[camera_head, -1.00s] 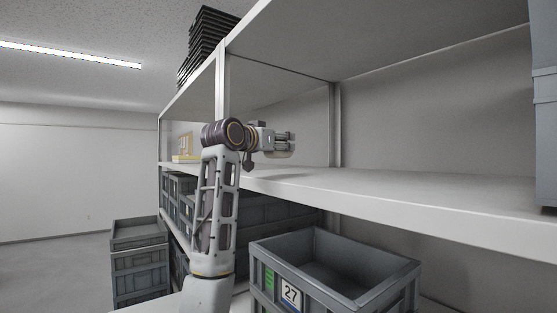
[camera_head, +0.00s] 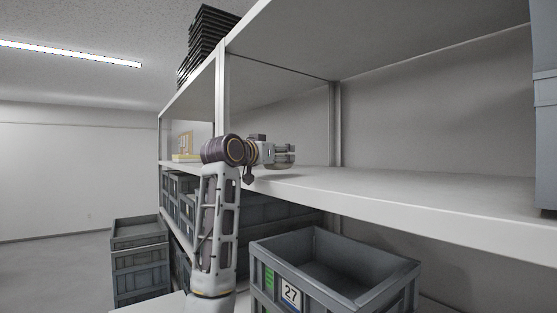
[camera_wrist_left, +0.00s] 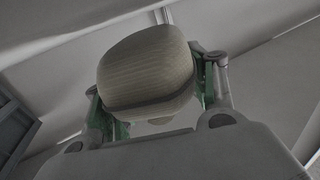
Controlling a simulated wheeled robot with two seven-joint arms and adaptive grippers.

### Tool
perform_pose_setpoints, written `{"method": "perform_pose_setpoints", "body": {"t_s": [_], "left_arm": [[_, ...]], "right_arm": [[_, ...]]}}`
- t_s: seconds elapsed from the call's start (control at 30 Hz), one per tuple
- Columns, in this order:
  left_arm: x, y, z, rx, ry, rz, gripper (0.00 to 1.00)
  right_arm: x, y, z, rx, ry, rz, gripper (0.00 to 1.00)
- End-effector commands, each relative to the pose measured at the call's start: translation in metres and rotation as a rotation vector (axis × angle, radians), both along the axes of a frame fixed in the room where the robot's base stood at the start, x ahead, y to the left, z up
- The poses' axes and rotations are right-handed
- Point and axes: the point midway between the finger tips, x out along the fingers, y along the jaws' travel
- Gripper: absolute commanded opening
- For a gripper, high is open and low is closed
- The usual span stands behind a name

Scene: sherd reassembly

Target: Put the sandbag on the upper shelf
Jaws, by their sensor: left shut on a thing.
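The sandbag (camera_wrist_left: 148,70) is a rounded, ribbed grey-beige bag with a dark band. It fills the middle of the left wrist view, between the green-sided fingers of my left gripper (camera_wrist_left: 155,108), which is shut on it. In the head view my left gripper (camera_head: 284,154) is low over the left part of the upper shelf (camera_head: 400,192), near its front edge. The gripper mostly hides the bag there, and I cannot tell whether the bag touches the board. My right gripper is not in view.
The shelf board to the right of my gripper is clear up to a grey bin (camera_head: 546,120) at the far right. A shelf post (camera_head: 221,90) stands close on the left. An open grey crate marked 27 (camera_head: 335,275) sits below, and stacked crates (camera_head: 139,260) stand at left.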

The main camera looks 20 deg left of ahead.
Motion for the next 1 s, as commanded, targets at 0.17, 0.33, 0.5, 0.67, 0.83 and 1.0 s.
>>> {"method": "perform_pose_setpoints", "body": {"t_s": [0.17, 0.33, 0.5, 0.67, 0.83, 1.0], "left_arm": [[-0.001, 0.0, -0.011, 0.0, -0.004, 0.0, 0.15], [-0.001, 0.0, -0.015, 0.0, -0.005, 0.0, 0.15], [-0.001, 0.0, -0.016, 0.0, -0.004, 0.0, 0.15], [-0.001, 0.0, -0.016, 0.0, -0.004, 0.001, 0.15], [0.0, 0.0, -0.02, 0.0, 0.0, 0.001, 0.63], [0.0, 0.0, -0.02, 0.0, 0.0, 0.0, 0.79]], "right_arm": [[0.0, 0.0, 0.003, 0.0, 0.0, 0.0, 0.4], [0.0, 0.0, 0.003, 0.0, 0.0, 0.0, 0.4], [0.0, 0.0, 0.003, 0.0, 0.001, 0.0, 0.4], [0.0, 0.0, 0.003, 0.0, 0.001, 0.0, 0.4], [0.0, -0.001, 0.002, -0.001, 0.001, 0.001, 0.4], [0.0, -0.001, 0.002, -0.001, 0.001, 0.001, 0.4]]}}
